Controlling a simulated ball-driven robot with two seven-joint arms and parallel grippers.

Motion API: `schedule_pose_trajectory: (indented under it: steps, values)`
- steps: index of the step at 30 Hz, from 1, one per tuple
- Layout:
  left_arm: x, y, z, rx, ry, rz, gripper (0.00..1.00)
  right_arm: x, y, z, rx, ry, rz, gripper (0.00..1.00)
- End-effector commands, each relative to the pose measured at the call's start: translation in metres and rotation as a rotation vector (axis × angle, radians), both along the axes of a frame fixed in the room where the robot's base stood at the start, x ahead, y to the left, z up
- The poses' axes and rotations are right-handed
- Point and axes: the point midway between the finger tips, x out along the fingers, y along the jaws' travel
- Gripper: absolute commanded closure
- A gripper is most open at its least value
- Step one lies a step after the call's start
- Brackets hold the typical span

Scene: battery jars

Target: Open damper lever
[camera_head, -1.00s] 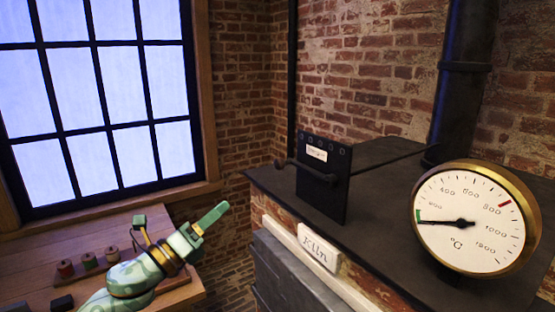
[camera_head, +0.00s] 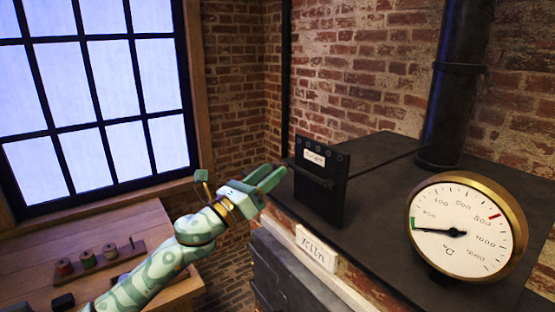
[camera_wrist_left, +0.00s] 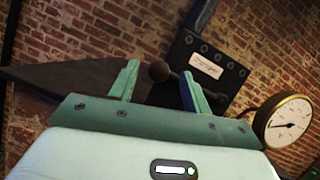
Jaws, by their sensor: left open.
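The damper lever (camera_head: 314,177) is a dark rod with a ball knob, in front of a black upright plate (camera_head: 322,203) with a small white label on top of the kiln. The knob end is at the left. My left gripper (camera_head: 274,173), with green fingers, is open just left of the plate, close to the knob. In the left wrist view the lever's knob (camera_wrist_left: 160,71) shows between the two open fingers (camera_wrist_left: 161,76); I cannot tell whether they touch it. My right gripper is not in view.
The kiln top (camera_head: 385,210) is dark and flat. A round brass gauge (camera_head: 466,228) stands at its right front, with a black flue pipe (camera_head: 456,90) behind. A wooden bench (camera_head: 125,230) with several spools lies left, under a window.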

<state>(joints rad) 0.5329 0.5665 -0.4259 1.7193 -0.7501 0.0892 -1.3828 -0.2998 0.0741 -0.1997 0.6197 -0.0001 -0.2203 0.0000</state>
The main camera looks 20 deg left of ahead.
Motion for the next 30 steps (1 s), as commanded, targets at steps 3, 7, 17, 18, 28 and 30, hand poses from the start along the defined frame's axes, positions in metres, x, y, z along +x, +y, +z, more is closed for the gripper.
schedule_pose_trajectory:
  steps: [3, 7, 17, 18, 28, 30]
  values:
    - [0.015, -0.009, 0.009, -0.001, 0.0, 0.0, 0.52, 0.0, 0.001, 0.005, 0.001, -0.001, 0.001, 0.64]
    - [0.023, -0.015, 0.011, -0.001, 0.0, -0.001, 0.52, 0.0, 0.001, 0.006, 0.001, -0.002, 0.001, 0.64]
    - [0.026, -0.016, 0.011, 0.0, 0.001, -0.001, 0.55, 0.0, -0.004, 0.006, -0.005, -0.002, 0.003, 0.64]
    - [0.026, -0.016, 0.011, 0.0, 0.001, -0.001, 0.66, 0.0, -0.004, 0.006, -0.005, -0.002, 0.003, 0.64]
    - [0.026, -0.015, 0.012, 0.004, -0.002, -0.001, 1.0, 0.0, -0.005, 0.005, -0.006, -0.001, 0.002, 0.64]
    - [0.026, -0.013, 0.013, 0.012, -0.01, -0.002, 1.0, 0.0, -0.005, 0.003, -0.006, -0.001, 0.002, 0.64]
